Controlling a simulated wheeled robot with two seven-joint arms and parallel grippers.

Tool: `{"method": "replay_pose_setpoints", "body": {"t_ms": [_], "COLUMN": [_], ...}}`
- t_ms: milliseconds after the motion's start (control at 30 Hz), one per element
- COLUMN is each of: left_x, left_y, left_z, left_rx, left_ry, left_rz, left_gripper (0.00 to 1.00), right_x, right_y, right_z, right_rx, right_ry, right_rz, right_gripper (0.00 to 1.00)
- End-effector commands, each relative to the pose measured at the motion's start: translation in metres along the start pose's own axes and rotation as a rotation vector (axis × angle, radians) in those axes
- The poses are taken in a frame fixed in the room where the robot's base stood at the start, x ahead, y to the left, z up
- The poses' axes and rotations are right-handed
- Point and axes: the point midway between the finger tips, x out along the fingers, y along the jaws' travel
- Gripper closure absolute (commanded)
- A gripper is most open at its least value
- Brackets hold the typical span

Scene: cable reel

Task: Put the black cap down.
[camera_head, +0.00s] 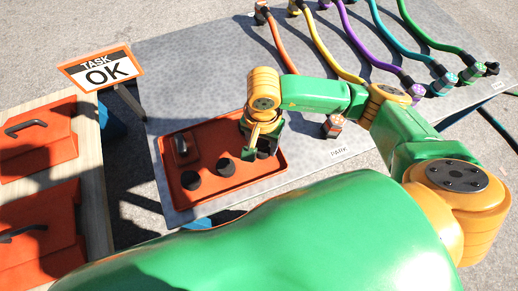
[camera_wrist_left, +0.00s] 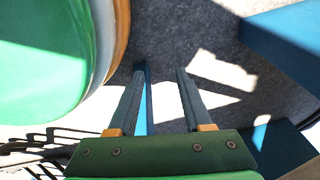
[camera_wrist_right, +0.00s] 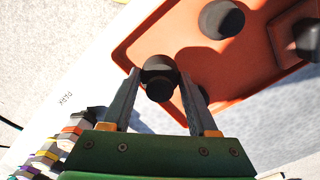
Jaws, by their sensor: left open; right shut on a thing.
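My right gripper (camera_head: 264,146) is over the right end of the orange tray (camera_head: 216,193) on the grey table. In the right wrist view, that gripper (camera_wrist_right: 158,82) is shut on a black cap (camera_wrist_right: 160,88), held between its fingertips close to the tray's rim. I cannot tell whether the cap touches the tray. Two other round black caps (camera_head: 190,180) (camera_head: 226,167) sit in the tray. My left gripper (camera_wrist_left: 160,75) is open and empty in the left wrist view; it does not show in the head view.
A black part on a raised orange block (camera_head: 181,146) is at the tray's far left. Several coloured cables (camera_head: 356,38) lie across the table's far side. A connector (camera_head: 333,126) is right of the tray.

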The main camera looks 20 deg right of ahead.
Motion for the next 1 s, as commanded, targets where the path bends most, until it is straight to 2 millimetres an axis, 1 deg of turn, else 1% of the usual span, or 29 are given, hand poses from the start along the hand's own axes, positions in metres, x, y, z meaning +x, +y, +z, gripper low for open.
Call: {"method": "replay_pose_setpoints", "body": {"t_ms": [67,200,267,400,567,600,667,700,1000], "left_x": [0.003,0.007,0.006,0.005,0.009,0.007,0.007,0.007,0.005], "left_y": [0.0,0.007,0.007,0.006,0.008,0.008,0.008,0.008,0.008], "left_z": [-0.002,-0.006,-0.007,-0.007,-0.01,-0.011,-0.011,-0.01,-0.011], "left_rx": [0.0,-0.002,-0.002,-0.002,-0.002,-0.002,-0.002,-0.002,-0.003], "left_ry": [0.001,-0.003,-0.003,-0.003,-0.003,-0.001,-0.002,-0.002,-0.001], "left_rz": [0.0,0.01,0.01,0.009,0.011,0.011,0.011,0.011,0.011], "left_gripper": [0.5,0.5,0.5,0.5,0.5,0.5,0.5,0.5,0.5], "right_x": [0.009,0.037,0.039,0.037,0.041,0.04,0.04,0.04,0.037], "right_y": [-0.005,-0.005,-0.005,-0.005,-0.005,-0.005,-0.005,-0.005,-0.005], "right_z": [0.003,0.003,0.002,0.002,0.002,0.002,0.002,0.002,0.002], "right_rx": [-0.001,0.001,0.0,-0.001,-0.001,-0.001,-0.001,-0.001,-0.001], "right_ry": [-0.001,-0.002,0.0,0.0,0.0,0.0,0.0,0.0,-0.001], "right_rz": [0.002,0.003,0.002,0.0,0.0,0.0,0.0,0.0,0.0], "right_gripper": [1.0,1.0,1.0,1.0,1.0,0.32,0.16,0.1,0.1]}}
